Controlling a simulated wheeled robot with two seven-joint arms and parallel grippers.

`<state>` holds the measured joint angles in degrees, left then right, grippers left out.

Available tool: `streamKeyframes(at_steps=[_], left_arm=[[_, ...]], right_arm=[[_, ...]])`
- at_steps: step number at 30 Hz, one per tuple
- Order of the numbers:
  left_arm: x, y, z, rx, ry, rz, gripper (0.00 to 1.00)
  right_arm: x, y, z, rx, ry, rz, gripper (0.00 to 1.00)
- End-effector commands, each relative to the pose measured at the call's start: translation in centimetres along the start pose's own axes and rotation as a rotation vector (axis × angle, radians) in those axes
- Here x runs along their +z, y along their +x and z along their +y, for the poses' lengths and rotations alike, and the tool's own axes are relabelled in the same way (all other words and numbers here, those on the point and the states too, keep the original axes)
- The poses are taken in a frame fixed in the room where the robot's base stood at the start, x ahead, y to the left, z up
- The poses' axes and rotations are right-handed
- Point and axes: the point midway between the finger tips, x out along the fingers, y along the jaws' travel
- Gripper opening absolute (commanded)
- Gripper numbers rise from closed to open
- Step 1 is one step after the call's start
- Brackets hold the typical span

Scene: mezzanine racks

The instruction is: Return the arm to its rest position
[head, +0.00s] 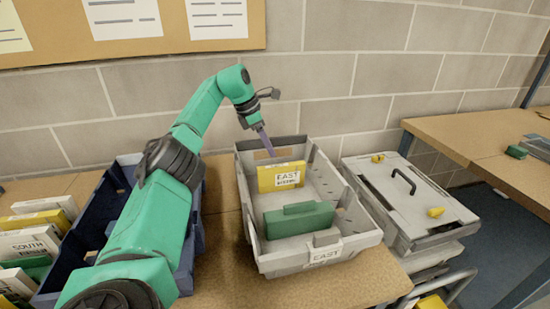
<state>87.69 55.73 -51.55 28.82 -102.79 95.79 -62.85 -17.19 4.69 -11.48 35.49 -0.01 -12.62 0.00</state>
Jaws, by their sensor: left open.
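My left arm comes in from the lower left, and its gripper (267,147) is over the far end of the grey tote, just above and behind the yellow box. The gripper is open and nothing shows between its fingers. The yellow box (281,177) with an EAST label stands in the grey tote (243,212). A green box (298,220) lies nearer in the same tote. The tote has an EAST label on its near wall. My right gripper is not in view.
A blue bin (198,228) stands partly behind my arm. Several labelled boxes (31,242) stand at far left. A lidded grey crate (409,197) with yellow latches is right of the tote. A wooden table (472,138) is at right. A brick wall (340,75) with a notice board (170,43) closes the back.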

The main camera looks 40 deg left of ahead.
Motion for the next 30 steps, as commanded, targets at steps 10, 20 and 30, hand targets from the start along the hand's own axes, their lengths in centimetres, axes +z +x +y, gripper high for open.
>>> streamKeyframes(at_steps=[10,20,30], left_arm=[[0.0,-0.5,0.0,-0.001,0.0,0.001,0.57],[0.8,-2.4,0.0,-0.001,0.0,0.0,0.57],[5.5,-13.8,0.0,-0.001,0.0,0.001,0.57]], right_arm=[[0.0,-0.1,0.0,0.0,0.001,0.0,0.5],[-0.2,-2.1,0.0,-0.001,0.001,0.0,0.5],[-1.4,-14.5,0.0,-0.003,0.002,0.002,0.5]])
